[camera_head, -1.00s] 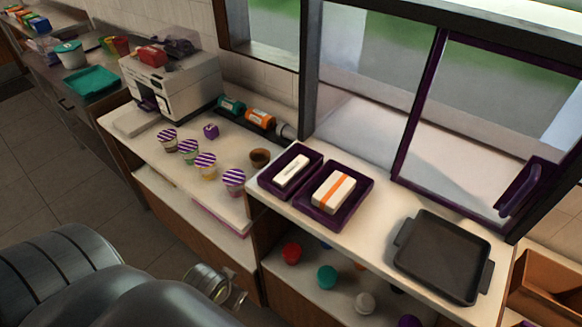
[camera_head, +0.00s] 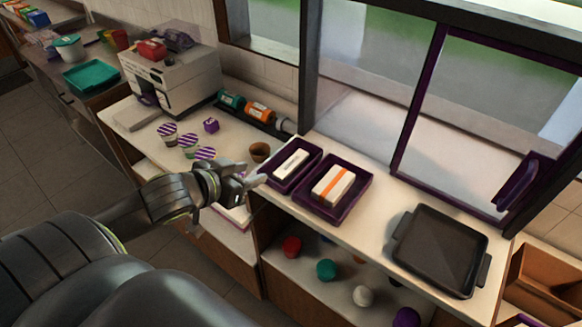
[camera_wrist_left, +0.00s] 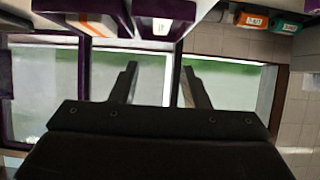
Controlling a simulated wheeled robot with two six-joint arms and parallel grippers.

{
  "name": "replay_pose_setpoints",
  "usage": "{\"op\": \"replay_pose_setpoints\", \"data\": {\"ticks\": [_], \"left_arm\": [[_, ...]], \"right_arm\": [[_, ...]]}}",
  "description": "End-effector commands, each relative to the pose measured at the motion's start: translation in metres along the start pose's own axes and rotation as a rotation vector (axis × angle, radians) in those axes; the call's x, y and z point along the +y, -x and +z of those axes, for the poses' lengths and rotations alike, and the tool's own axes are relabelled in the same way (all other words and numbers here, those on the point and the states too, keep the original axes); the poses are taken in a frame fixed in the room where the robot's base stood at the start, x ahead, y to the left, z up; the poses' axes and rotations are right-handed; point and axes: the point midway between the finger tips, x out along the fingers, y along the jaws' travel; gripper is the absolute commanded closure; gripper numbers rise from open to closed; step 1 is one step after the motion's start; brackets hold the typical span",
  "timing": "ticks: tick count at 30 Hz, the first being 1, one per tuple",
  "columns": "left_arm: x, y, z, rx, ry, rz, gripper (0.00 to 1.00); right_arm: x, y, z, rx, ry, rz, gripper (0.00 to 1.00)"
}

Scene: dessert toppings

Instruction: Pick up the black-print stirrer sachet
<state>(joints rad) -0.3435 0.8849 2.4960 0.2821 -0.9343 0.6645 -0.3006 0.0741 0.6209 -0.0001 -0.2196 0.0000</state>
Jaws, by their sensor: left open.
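The black-print stirrer sachet (camera_head: 291,164) is a white packet with dark print, lying in the left purple tray (camera_head: 313,153). In the left wrist view a white packet, seemingly the same one (camera_wrist_left: 161,27), shows near the top, beyond my fingers. My left gripper (camera_head: 252,182) is at the counter's front edge, just left of that tray and apart from the sachet. Its two fingers (camera_wrist_left: 160,78) stand apart with nothing between them. My right gripper is not in view.
A second purple tray (camera_head: 354,203) holds a white packet with an orange stripe (camera_head: 332,186). A dark pan (camera_head: 440,250) sits to the right. A brown cup (camera_head: 259,151) and several striped-lid cups stand left. A window frame runs behind the counter.

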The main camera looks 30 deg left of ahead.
Motion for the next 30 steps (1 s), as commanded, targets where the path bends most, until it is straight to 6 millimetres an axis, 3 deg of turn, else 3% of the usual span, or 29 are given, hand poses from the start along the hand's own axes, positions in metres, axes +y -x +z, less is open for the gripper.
{"op": "replay_pose_setpoints", "data": {"ticks": [2, 19, 30], "left_arm": [[0.000, -0.015, 0.004, 0.005, 0.000, 0.001, 0.58], [0.000, -0.092, 0.000, -0.001, 0.003, -0.001, 0.58], [-0.001, -0.114, 0.003, -0.002, 0.002, -0.001, 0.58]], "right_arm": [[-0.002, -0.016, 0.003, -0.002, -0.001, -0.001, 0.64], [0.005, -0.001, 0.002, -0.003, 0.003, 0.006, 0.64], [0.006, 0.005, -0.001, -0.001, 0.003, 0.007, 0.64]]}}
